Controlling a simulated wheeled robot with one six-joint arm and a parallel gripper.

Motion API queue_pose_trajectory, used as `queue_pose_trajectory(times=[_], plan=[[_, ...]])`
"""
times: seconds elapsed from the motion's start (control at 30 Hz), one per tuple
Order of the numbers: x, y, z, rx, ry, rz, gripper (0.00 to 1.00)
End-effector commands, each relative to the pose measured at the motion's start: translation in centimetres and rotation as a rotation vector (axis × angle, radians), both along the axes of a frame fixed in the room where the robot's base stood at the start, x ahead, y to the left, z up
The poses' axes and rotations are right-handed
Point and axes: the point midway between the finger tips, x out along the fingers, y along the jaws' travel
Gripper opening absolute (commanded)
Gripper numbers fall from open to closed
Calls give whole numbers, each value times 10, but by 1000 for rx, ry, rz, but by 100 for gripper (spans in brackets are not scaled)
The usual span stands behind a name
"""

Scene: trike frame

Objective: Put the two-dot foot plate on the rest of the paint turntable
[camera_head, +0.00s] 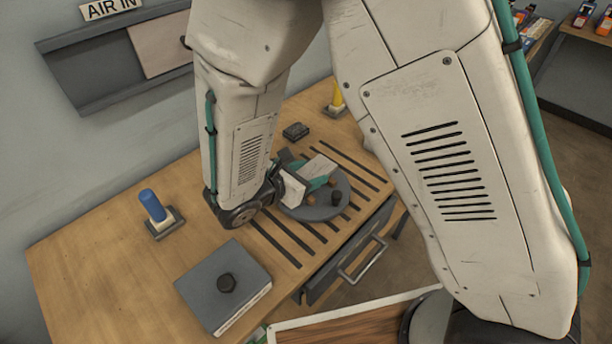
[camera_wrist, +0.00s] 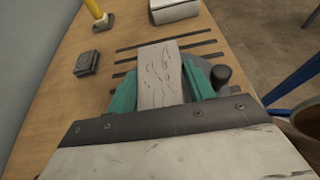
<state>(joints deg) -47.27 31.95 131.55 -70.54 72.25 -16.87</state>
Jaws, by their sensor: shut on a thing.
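My gripper (camera_wrist: 161,82) is shut on a pale, scratched flat plate (camera_wrist: 160,66), which sticks out between its teal fingers in the wrist view. I cannot make out any dots on the plate. In the head view the plate (camera_head: 319,166) is over the grey round paint turntable (camera_head: 312,211); I cannot tell whether it touches. A dark knob (camera_head: 336,198) stands on the turntable's near side and also shows right of the fingers in the wrist view (camera_wrist: 220,76). Small brown pieces (camera_head: 333,181) show by the plate. My gripper hides much of the turntable and its rest.
Dark strips (camera_head: 352,166) cross the wooden bench (camera_head: 110,265). A small black block (camera_head: 295,131) and a yellow-handled item (camera_head: 337,98) stand behind. A blue-handled item (camera_head: 152,205) and a grey box (camera_head: 205,292) are left. A drawer (camera_head: 360,250) shows in front.

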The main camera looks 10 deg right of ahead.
Motion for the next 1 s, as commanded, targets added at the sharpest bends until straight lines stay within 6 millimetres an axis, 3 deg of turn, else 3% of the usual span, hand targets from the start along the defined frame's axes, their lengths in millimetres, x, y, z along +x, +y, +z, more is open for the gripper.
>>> queue_pose_trajectory(times=[0.13, 0.47, 0.5, 0.57, 0.9, 1.0], plan=[[-1, 2, -19, -1, 2, 4, 22], [-1, 3, -21, 0, 1, 6, 22], [-1, 3, -21, 0, 0, 5, 58], [-1, 3, -21, 0, 0, 5, 74], [-1, 3, -18, 0, 0, 6, 74], [-6, 11, -15, 0, -1, 9, 74]])
